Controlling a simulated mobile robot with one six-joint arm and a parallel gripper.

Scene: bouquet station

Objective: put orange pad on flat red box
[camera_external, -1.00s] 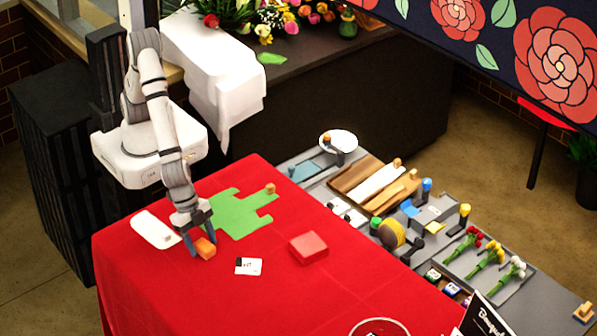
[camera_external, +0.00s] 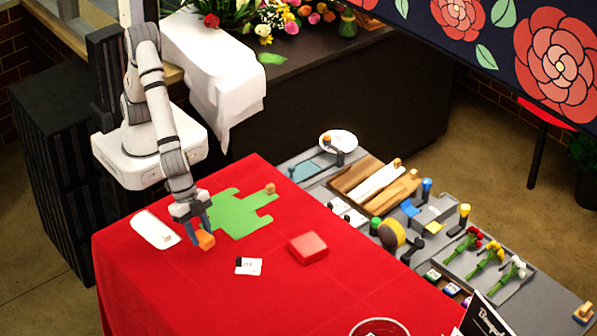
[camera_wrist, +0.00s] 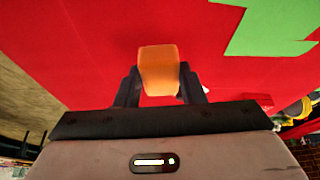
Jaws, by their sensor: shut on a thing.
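My gripper (camera_external: 193,237) is shut on the orange pad (camera_external: 206,240) and holds it above the red cloth, near the left side of the table. In the wrist view the orange pad (camera_wrist: 158,70) sits between the two dark fingers (camera_wrist: 160,88), with red cloth behind it. The flat red box (camera_external: 308,247) lies on the cloth to the right of my gripper, apart from it. I cannot make out the flat red box clearly in the wrist view.
A green cloth piece (camera_external: 238,213) lies behind and right of my gripper, with a small orange-tan block (camera_external: 270,188) at its corner. A white tray (camera_external: 154,229) lies to the left. A white card (camera_external: 248,266) lies between my gripper and the box. Gray trays with tools stand further right.

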